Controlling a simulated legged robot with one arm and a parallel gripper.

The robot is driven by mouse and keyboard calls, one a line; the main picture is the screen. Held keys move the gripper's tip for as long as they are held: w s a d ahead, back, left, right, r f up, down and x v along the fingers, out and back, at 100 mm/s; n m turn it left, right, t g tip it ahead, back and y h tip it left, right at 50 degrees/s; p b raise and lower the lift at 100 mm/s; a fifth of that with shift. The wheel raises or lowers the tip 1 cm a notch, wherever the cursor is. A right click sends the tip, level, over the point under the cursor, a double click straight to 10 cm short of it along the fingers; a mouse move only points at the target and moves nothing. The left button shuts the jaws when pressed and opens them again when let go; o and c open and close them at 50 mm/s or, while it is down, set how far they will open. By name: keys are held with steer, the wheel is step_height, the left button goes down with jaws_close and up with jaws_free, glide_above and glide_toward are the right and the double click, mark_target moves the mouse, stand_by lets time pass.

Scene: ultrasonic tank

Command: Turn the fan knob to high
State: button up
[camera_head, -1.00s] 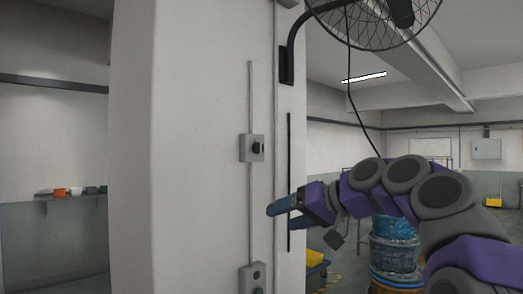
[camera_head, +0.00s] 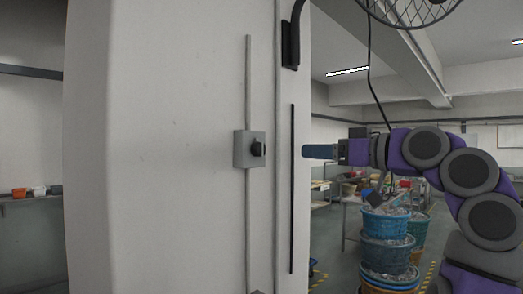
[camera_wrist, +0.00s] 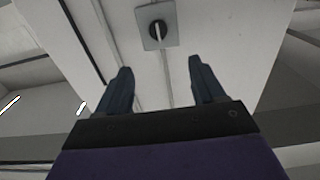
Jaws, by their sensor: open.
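The fan knob (camera_head: 258,149) is a black knob on a small grey box (camera_head: 242,149) fixed to the white pillar. In the wrist view the knob (camera_wrist: 158,29) shows face-on, with a pale line along its upright bar. My gripper (camera_head: 306,151) is at about the knob's height, to its right and apart from it. In the wrist view my gripper (camera_wrist: 160,75) is open and empty, with its two blue fingers apart and the knob beyond the gap between them. The fan (camera_head: 410,8) shows partly at the top right.
A grey conduit (camera_head: 249,85) runs up the pillar (camera_head: 170,150) through the box. A black cable strip (camera_head: 292,190) runs down the pillar's side. Stacked blue baskets (camera_head: 386,235) stand below my arm. A shelf (camera_head: 40,198) with small items is at the left.

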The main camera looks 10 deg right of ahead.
steer(key=p, duration=0.1)
glide_toward(263, 150)
steer(key=p+x, duration=0.2)
steer(key=x, duration=0.5)
steer(key=shift+w+a+r, duration=0.1)
steer(key=shift+w+a, duration=0.05)
steer(key=shift+a, duration=0.15)
steer(key=shift+w+a+p, duration=0.15)
steer(key=shift+w+p, duration=0.25)
steer(key=shift+w, duration=0.15)
steer(key=shift+a, duration=0.1)
steer(key=c, duration=1)
steer(key=shift+c, duration=0.2)
